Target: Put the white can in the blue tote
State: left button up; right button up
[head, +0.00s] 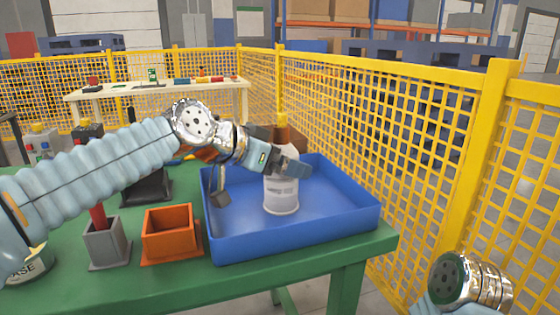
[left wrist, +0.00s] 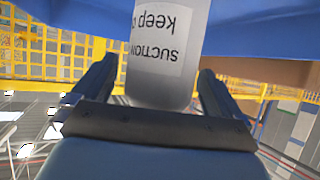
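The white can (head: 281,197) stands upright inside the blue tote (head: 315,232), toward the middle of its floor. Its upper part is partly hidden by my left gripper. My left gripper (head: 256,182) is over the tote, with its fingers spread wide apart. In the left wrist view the can (left wrist: 165,50) shows between and beyond the two open fingers (left wrist: 158,85), its label upside down, with a gap at the fingers. The blue tote (left wrist: 265,35) fills the top of that view. My right gripper is out of view; only part of my right arm shows at lower right.
An orange bin (head: 168,232) and a grey holder (head: 104,242) with a red item stand left of the tote on the green table (head: 150,285). A black tray (head: 147,188) lies behind. A yellow mesh fence (head: 400,125) runs close behind and right of the tote.

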pick_arm(q)
jog(key=v, duration=1.2)
jog(key=shift+s+r, duration=0.1)
